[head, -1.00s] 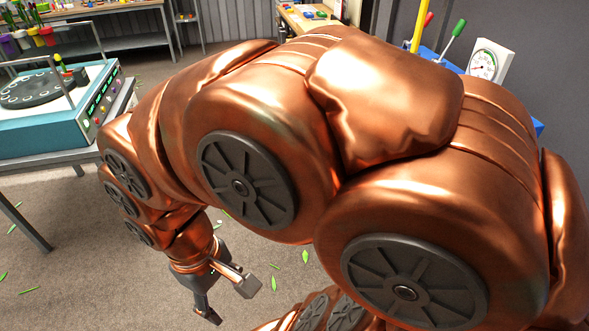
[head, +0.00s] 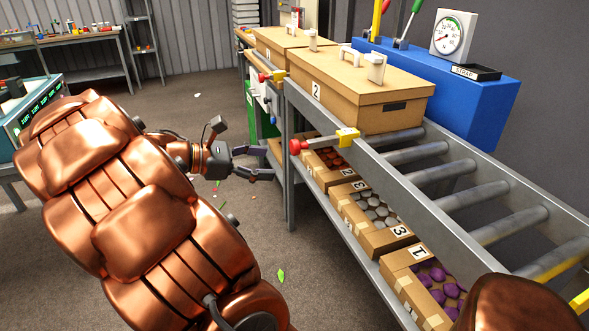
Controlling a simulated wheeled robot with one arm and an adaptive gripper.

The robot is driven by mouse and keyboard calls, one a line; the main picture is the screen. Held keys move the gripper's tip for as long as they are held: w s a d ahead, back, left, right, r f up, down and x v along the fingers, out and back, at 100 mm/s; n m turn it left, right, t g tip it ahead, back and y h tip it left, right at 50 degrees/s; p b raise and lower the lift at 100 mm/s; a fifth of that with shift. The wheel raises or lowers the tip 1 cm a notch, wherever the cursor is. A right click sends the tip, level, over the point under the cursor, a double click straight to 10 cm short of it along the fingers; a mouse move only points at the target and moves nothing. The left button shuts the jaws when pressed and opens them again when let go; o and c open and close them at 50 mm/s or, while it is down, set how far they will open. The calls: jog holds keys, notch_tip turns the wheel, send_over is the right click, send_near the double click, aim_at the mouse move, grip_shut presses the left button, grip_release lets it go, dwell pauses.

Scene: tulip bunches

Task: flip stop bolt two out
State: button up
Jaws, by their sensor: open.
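A stop bolt with a red knob (head: 295,146) and a yellow block (head: 347,136) sits on the near rail of the roller conveyor, just in front of the carton marked 2 (head: 350,90). A second stop bolt with a red knob (head: 264,77) and yellow block (head: 280,75) sits farther along the rail. No number shows on either bolt. My gripper (head: 268,163) is open and empty, its fingers pointing right toward the nearer red knob, with a gap between. I cannot tell its exact depth relative to the knob.
The roller conveyor (head: 478,203) runs along the right, with another carton (head: 290,42) behind. Labelled boxes of purple (head: 432,284), grey (head: 374,211) and orange pieces fill its lower shelf. A blue box (head: 430,85) with a gauge (head: 452,37) stands behind. Floor left of the conveyor is mostly clear.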

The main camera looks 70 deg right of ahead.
aim_at(291, 148)
jog(key=w+d+f+n+g+h+b, duration=0.2)
jog(key=w+d+f+b, duration=0.15)
jog(key=d, duration=0.35)
jog(key=shift+r+b+x, duration=0.25)
jog(key=shift+b+x, duration=0.15)
jog(key=shift+x, duration=1)
jog(key=shift+r+b+x, duration=0.25)
jog(key=shift+b+x, duration=0.1)
jog(key=shift+x, duration=1.05)
jog(key=shift+r+b+x, duration=0.25)
jog(key=shift+b+x, duration=0.15)
jog(key=shift+x, duration=0.95)
jog(key=shift+s+a, duration=0.15)
jog(key=shift+s, duration=0.05)
grip_shut()
